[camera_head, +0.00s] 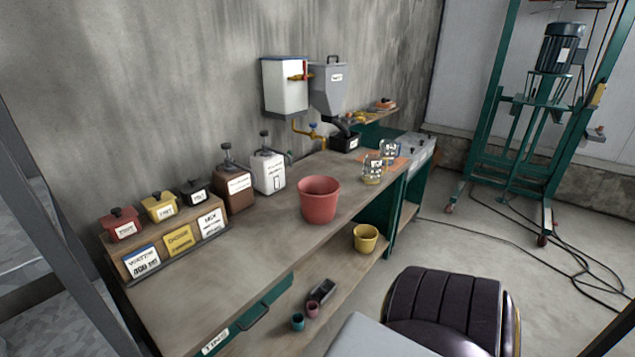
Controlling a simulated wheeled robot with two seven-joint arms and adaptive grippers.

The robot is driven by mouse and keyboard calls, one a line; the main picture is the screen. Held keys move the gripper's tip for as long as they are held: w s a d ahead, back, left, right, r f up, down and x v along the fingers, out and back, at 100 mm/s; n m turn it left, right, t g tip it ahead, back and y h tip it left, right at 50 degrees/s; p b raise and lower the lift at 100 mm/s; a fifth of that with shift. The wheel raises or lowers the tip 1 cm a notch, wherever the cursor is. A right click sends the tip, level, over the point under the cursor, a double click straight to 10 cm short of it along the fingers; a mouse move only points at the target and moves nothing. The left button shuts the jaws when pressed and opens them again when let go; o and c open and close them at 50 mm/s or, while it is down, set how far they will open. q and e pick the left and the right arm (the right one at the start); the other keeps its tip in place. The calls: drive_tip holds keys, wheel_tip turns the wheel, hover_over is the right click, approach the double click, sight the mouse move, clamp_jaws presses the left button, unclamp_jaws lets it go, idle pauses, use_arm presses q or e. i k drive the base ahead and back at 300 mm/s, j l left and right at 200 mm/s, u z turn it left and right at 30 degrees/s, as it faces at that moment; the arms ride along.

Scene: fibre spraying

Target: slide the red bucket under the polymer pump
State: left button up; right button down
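The red bucket (319,202) stands upright and open on the workbench (262,240), near its front edge. Behind it, toward the wall, stand a white container with a dark pump top (268,172) and a brown container with a dark pump top (234,188). Their labels are too small to read, so I cannot tell which one is the polymer pump. The bucket is apart from both, to their right and nearer the front edge. Neither of my grippers shows in the head view.
Small lidded pots and label cards (178,238) fill the bench's left end. Glass jars (372,170) stand beyond the bucket. A wall-mounted white tank (285,86) and grey hopper (328,90) hang behind. A yellow bucket (365,238) sits on the lower shelf. The bench front left is clear.

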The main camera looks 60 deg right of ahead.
sight(319, 193)
drive_tip(key=z, duration=1.85)
drive_tip(key=i+l, duration=0.15)
drive_tip(key=l, duration=0.15)
drive_tip(key=i+l, duration=0.15)
drive_tip(key=l, duration=0.2)
drive_tip(key=i+l, duration=0.15)
drive_tip(key=l, duration=0.15)
drive_tip(key=i+l, duration=0.15)
drive_tip(key=l, duration=0.2)
drive_tip(key=k+z, duration=0.05)
